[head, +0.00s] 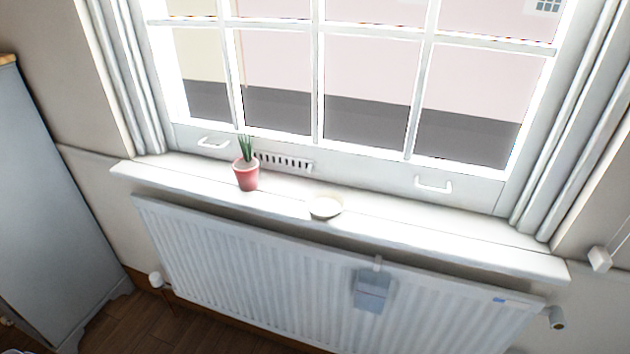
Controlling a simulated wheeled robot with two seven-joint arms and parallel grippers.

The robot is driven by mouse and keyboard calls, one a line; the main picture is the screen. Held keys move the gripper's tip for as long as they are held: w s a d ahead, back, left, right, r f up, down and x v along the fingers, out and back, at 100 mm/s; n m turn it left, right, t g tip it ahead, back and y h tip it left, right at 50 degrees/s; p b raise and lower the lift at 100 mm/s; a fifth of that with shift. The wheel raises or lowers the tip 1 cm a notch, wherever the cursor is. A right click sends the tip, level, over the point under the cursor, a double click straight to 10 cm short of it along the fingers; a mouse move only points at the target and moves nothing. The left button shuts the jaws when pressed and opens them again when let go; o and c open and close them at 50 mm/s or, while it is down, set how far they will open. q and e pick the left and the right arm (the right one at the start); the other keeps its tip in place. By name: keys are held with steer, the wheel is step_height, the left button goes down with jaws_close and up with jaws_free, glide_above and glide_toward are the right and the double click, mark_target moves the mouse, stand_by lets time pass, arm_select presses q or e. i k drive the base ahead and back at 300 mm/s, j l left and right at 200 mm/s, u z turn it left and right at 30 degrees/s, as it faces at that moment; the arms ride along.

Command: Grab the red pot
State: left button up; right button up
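The red pot (247,177) stands upright on the white windowsill (450,233), left of the sill's middle. A green spiky plant (245,148) grows out of its top. The pot's front side faces me and nothing covers it. Neither of my grippers shows in the head view.
A small pale bowl (325,206) sits on the sill to the right of the pot. A white radiator (240,262) with a small grey box (371,290) hanging on it is below. A grey cabinet (45,210) stands at left. The sill's right part is clear.

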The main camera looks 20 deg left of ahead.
mark_target(245, 169)
steer(key=j, duration=0.8)
steer(key=i+j, duration=0.15)
steer(key=j, duration=0.65)
